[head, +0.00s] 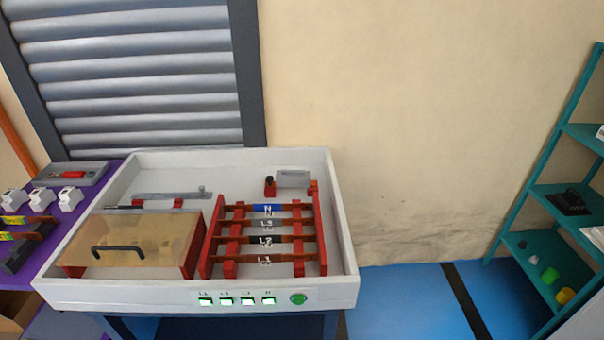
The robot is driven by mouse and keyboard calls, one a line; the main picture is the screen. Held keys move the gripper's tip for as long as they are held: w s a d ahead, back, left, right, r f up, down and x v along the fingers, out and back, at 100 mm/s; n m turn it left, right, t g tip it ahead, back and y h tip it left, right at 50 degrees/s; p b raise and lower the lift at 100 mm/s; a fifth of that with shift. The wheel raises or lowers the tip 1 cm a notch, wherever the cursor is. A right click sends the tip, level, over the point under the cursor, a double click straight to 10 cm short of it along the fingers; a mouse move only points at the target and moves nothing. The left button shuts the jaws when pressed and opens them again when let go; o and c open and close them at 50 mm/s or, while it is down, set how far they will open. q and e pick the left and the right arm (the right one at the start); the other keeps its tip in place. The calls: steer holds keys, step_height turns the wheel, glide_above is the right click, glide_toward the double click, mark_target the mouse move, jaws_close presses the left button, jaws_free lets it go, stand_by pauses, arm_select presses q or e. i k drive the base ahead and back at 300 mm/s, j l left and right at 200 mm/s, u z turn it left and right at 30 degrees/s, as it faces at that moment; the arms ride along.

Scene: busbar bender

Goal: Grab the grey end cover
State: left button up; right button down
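A small grey plate (293,179) stands at the back right inside the white box (345,275), between red blocks, with a dark knob at its left. It may be the grey end cover, but I cannot tell for certain. A long thin grey bar (170,196) lies at the back left of the same box, near two red blocks. A grey slab with a red piece (70,174) lies on the purple table outside the box. Neither of my grippers is in view, and nothing is seen touching these things.
Labelled bars (265,240) cross a red frame in the box, right of a clear cover with a black handle (118,250). White breakers (42,199) stand on the purple table (112,177). A teal shelf (540,188) stands right; blue floor (400,300) lies between.

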mark_target(289, 179)
steer(key=i+l+u, duration=0.1)
steer(key=l, duration=0.5)
steer(key=i+l+u, duration=0.15)
steer(key=l, duration=0.5)
steer(key=l+u, duration=0.1)
steer(key=l, duration=0.55)
steer(key=i+l+u, duration=0.1)
steer(key=l, duration=0.2)
steer(key=i+l, duration=0.1)
steer(key=l, duration=0.2)
steer(key=i+l+u, duration=0.15)
steer(key=l, duration=0.15)
steer(key=i+l+u, duration=0.1)
steer(key=i+l, duration=0.55)
steer(key=l, duration=0.15)
